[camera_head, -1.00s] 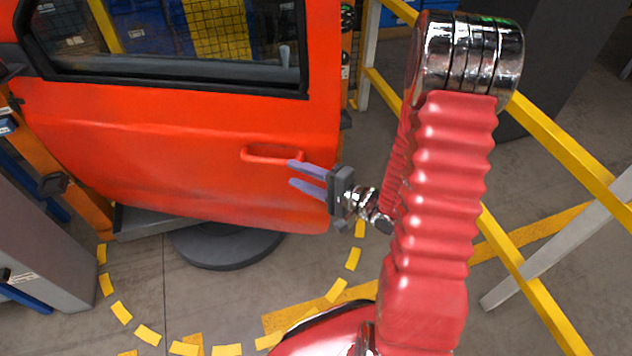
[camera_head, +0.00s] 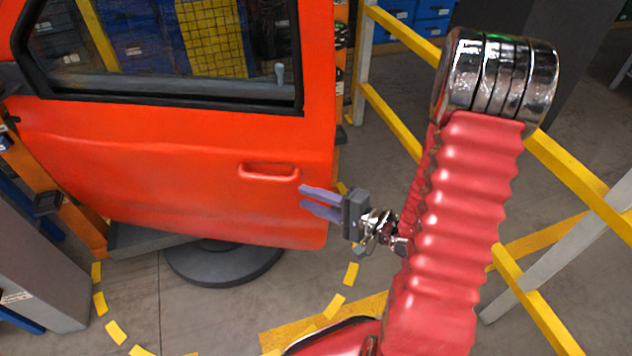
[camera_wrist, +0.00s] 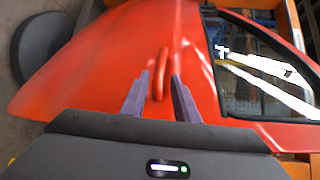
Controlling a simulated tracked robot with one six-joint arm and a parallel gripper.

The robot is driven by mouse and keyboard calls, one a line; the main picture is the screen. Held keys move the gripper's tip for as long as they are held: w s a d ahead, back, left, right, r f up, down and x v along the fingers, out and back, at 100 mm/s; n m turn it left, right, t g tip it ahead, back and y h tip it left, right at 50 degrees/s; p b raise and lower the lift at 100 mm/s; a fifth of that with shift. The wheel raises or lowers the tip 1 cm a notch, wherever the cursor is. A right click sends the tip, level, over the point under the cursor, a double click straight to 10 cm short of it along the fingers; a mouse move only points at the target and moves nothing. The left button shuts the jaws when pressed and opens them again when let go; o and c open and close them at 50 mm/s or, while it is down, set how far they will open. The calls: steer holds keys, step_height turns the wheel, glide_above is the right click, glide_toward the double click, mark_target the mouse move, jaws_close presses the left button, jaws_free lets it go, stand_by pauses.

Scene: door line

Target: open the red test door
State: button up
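The red test door (camera_head: 150,165) stands on the left in the head view, with its window at the top. Its handle (camera_head: 268,172) is a red horizontal bar near the door's right edge. My gripper (camera_head: 303,198) is right of the handle and a little below it, with its two purple fingers pointing left, apart from each other and empty. In the wrist view the handle (camera_wrist: 160,75) lies ahead, between the lines of the two fingers (camera_wrist: 157,95). The fingertips show close to the handle's near end. I cannot tell whether they touch the door.
A dark round base (camera_head: 222,264) stands under the door, with yellow dashes (camera_head: 337,306) on the floor around it. A yellow railing (camera_head: 392,122) runs along the right. A grey cabinet (camera_head: 35,265) stands at the lower left.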

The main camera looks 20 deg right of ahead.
steer(key=a+r+n+g+y, duration=0.1)
steer(key=a, duration=0.1)
steer(key=s+a+r+n+g, duration=0.1)
steer(key=a, duration=0.1)
steer(key=s+a+r+n+g+y, duration=0.1)
steer(key=a, duration=0.1)
steer(key=shift+s+a+r+y, duration=0.1)
steer(key=shift+a+r+y, duration=0.05)
steer(key=shift+r+y, duration=0.15)
steer(key=c, duration=0.6)
steer(key=s+a+g, duration=0.1)
steer(key=a+r+n+g, duration=0.1)
steer(key=s+a+n+g, duration=0.1)
steer(key=shift+s+a+r+y, duration=0.35)
steer(key=shift+y, duration=0.05)
jaws_close()
steer(key=s+a+r+n+g+h, duration=0.2)
steer(key=s+a+n+g+h, duration=0.15)
steer(key=s+n+g, duration=0.35)
steer(key=s+d+r+t+h, duration=0.4)
steer(key=d+r+t+h, duration=0.1)
steer(key=d+r+h, duration=0.3)
step_height(320, 180, up, 3)
steer(key=shift+f+n+h, duration=0.15)
steer(key=shift+n+h, duration=0.15)
steer(key=shift+h, duration=0.35)
steer(key=shift+s, duration=0.1)
steer(key=shift+a, duration=0.1)
